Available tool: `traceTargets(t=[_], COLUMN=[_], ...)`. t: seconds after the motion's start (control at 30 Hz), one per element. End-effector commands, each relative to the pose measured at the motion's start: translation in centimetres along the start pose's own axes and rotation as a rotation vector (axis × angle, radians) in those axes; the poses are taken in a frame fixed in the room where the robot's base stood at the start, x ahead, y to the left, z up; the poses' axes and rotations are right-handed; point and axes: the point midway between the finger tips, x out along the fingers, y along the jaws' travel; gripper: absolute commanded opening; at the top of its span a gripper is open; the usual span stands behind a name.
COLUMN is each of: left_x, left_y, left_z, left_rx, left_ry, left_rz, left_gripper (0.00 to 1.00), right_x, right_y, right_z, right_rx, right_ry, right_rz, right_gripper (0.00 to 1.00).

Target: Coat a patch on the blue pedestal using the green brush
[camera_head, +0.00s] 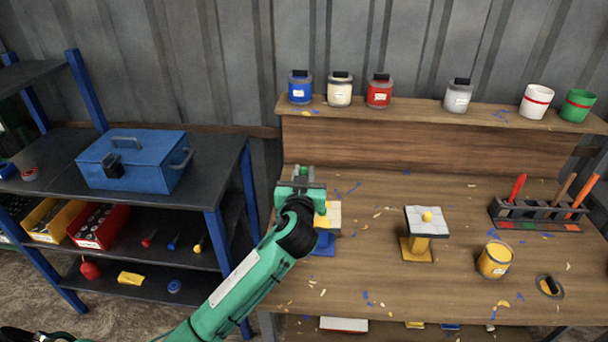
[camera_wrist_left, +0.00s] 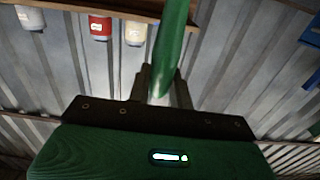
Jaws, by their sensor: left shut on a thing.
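The blue pedestal (camera_head: 323,246) stands on the workbench, partly hidden behind my left arm. Its pale top plate (camera_head: 334,222) shows some yellow at the visible right side. My left gripper (camera_head: 303,176) is just behind and above the pedestal in the head view. In the left wrist view it is shut on the green brush (camera_wrist_left: 172,42), whose handle rises from between the fingers. The bristles are hidden, so I cannot tell whether they touch the plate. My right gripper is not in view.
A yellow pedestal (camera_head: 417,250) with a white plate and yellow blob stands to the right, beside a yellow can (camera_head: 495,259). A brush rack (camera_head: 535,216) is at far right. Jars and cups line the back shelf (camera_head: 420,115). A blue toolbox (camera_head: 133,163) sits left.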

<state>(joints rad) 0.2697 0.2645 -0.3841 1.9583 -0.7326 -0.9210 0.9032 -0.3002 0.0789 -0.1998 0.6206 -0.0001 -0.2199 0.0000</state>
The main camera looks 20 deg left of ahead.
Motion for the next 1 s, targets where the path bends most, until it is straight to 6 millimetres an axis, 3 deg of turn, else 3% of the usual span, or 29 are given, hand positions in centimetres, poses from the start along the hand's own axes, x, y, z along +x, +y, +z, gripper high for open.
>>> traceTargets(t=[1.0], left_x=[0.0], left_y=[5.7], left_z=[0.1], left_rx=[-0.004], left_ry=[0.000], left_rz=[0.001], left_gripper=[0.00], right_x=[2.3], right_y=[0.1], right_z=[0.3], right_rx=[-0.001], right_ry=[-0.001], right_rz=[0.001], right_gripper=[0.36])
